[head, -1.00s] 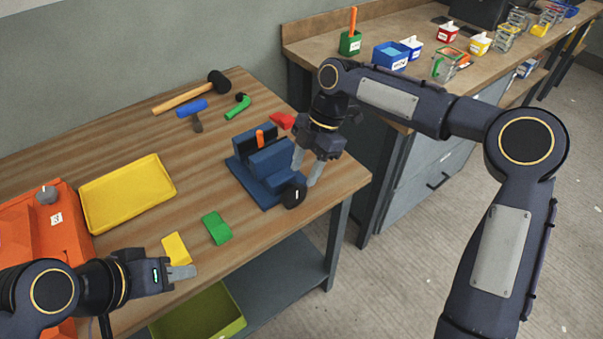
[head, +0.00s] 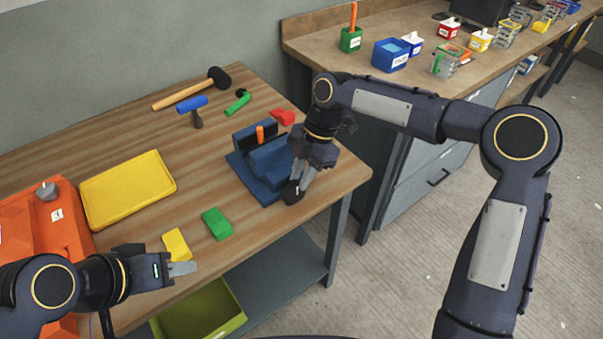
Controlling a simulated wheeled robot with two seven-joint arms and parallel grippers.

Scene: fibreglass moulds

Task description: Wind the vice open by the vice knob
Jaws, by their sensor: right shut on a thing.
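The blue vice (head: 268,165) is on the wooden bench near its right end, with an orange piece (head: 260,134) standing upright between its jaws. The black vice knob (head: 292,196) is at the vice's front, near the bench edge. My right gripper (head: 299,186) points down at the vice's front and is shut on the knob, its fingers hiding part of it. My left gripper (head: 182,269) is at the bench's front edge by a yellow block (head: 176,245); its fingers appear together, but their gap cannot be made out.
A green block (head: 217,223) lies left of the vice. A yellow tray (head: 128,190), an orange bin (head: 74,229), a mallet (head: 195,87), a blue hammer (head: 193,109), a green tool (head: 238,101) and a red piece (head: 283,117) are also on the bench.

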